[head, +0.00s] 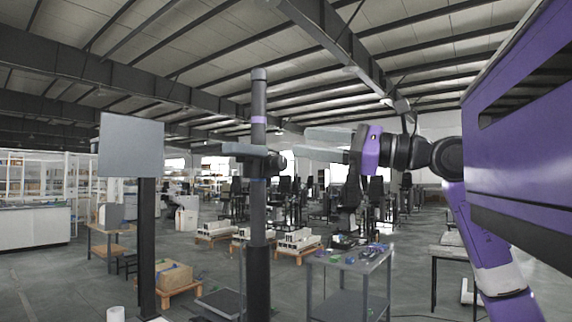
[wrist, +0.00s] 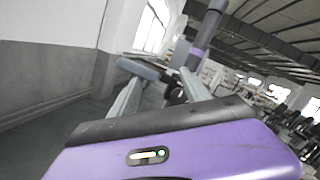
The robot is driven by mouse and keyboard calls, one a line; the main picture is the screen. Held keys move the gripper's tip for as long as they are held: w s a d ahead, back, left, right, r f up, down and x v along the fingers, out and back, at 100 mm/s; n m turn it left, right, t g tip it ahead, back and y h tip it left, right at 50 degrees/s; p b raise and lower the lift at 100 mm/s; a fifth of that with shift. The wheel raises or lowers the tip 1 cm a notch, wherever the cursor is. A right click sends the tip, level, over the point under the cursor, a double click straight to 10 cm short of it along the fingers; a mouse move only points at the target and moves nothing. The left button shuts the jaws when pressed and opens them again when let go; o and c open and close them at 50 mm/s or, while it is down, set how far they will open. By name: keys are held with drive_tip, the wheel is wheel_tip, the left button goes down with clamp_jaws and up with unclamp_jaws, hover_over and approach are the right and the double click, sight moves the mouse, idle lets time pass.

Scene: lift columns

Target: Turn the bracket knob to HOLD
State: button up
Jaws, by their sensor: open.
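The lift column (head: 258,205) stands upright at the centre of the head view, with a purple band near its top; its upper part shows tilted in the wrist view (wrist: 207,32). The bracket (head: 240,149) is clamped around it, with a pale arm reaching left. A dark rounded part, apparently the bracket knob (head: 274,163), sits on the bracket's right side; it shows between my fingers in the wrist view (wrist: 175,92). My gripper (head: 302,144) is open, its two grey fingers pointing left towards the knob. Contact cannot be told. No HOLD marking is legible.
A grey panel (head: 131,145) on a dark post stands left of the column. A grey workbench (head: 350,263) with small parts stands below my arm. Pallets with boxes (head: 174,276) sit on the floor behind. The air around the bracket looks clear.

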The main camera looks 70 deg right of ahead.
sight(283, 163)
drive_tip(key=d+f+g+h, duration=0.2)
drive_tip(key=d+f+h, duration=0.1)
drive_tip(key=d, duration=0.2)
drive_tip(key=w, duration=0.2)
drive_tip(key=w+p, duration=0.1)
drive_tip(key=w, duration=0.2)
drive_tip(key=w+d, duration=0.1)
drive_tip(key=w, duration=0.2)
drive_tip(key=shift+w+d+f+p, duration=0.15)
drive_tip(key=shift+f+p, duration=0.1)
drive_tip(key=shift+p, duration=0.15)
drive_tip(key=shift+c, duration=0.3)
clamp_jaws()
